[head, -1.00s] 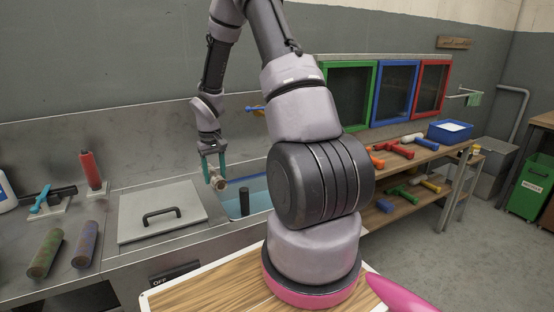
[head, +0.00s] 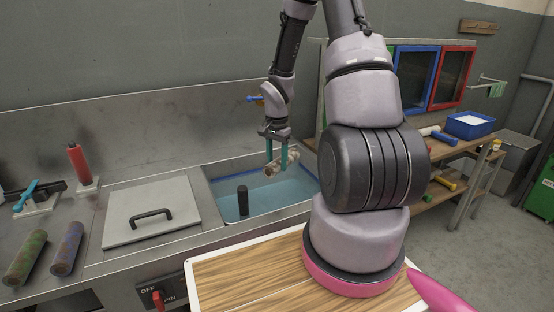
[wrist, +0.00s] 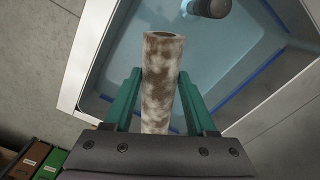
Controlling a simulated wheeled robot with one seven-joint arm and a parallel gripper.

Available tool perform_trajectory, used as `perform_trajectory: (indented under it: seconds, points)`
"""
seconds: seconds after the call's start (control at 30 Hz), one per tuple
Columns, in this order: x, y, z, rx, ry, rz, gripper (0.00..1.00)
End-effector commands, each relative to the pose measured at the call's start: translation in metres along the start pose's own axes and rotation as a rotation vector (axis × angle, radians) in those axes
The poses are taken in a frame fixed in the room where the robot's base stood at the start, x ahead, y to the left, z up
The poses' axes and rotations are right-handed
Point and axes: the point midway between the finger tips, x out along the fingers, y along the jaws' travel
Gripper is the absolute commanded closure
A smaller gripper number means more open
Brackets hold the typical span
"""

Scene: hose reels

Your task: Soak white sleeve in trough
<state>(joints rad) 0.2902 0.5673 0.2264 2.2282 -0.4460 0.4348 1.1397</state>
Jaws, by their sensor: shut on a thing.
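The white sleeve (head: 276,172) is a whitish tube blotched with brown. My gripper (head: 276,150) is shut on it, with a teal finger on each side, and holds it above the trough. In the wrist view the sleeve (wrist: 162,85) sits between the two teal fingers (wrist: 158,95), its open end toward the trough. The trough (head: 212,186) is a sunken steel basin with light blue water in it and a blue line along its inner wall. It also shows behind the sleeve in the wrist view (wrist: 108,50).
A dark upright post (head: 243,200) stands in the trough. A flat lid with a black handle (head: 152,215) lies left of it. Two stained sleeves (head: 66,249) and a red roller (head: 78,164) are farther left. A blue tub (head: 470,125) stands on the right bench.

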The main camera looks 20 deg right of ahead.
Motion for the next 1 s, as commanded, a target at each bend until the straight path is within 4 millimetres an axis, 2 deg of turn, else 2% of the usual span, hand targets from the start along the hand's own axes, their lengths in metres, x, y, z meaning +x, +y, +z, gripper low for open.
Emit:
perform_trajectory:
  seconds: [1.0]
  points:
    - [0.121,0.0,0.001,-0.005,-0.002,0.002,1.0]
